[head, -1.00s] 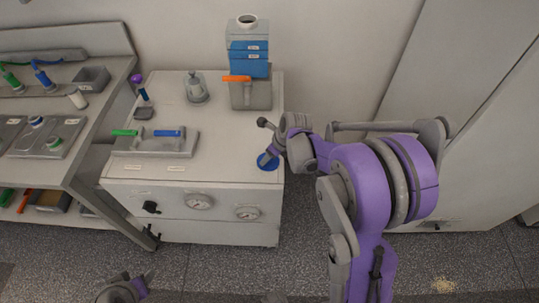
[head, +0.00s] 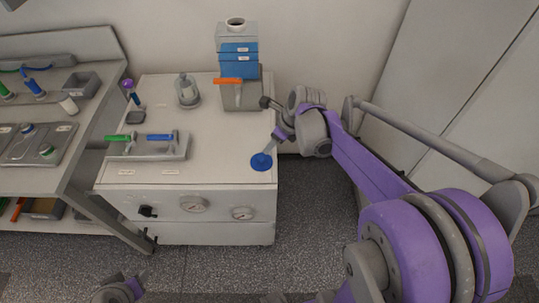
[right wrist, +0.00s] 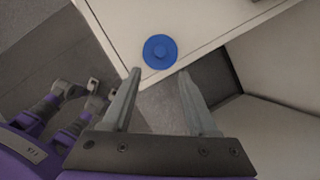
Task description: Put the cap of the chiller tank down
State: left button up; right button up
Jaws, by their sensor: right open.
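The blue round cap (head: 261,161) lies flat on the cabinet top, close to its front right corner. It also shows in the right wrist view (right wrist: 160,51), just beyond my fingertips. My right gripper (head: 273,119) is open, its fingers apart and empty, behind the cap in the head view. In the right wrist view the gripper (right wrist: 159,72) has no contact with the cap that I can see. The tank (head: 238,50), grey and blue with an uncapped round neck on top, stands at the cabinet's back. My left gripper (head: 122,288) is at the bottom edge, partly cut off.
The cabinet top (head: 215,148) has free room in the middle. A tray with green and blue handles (head: 148,147) and a grey flask-like vessel (head: 187,91) stand on it. An orange-handled item (head: 229,81) is before the tank. A workbench (head: 75,128) is at the left.

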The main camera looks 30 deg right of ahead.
jog(key=s+a+n, duration=0.6)
jog(key=s+n, duration=0.2)
jog(key=n, duration=0.7)
jog(key=s+a+f+n+t+h, duration=0.1)
jog(key=s+a+n, duration=0.5)
jog(key=n, duration=1)
jog(key=shift+s+t+h, duration=0.3)
jog(key=shift+s, duration=0.6)
jog(key=shift+a, duration=0.1)
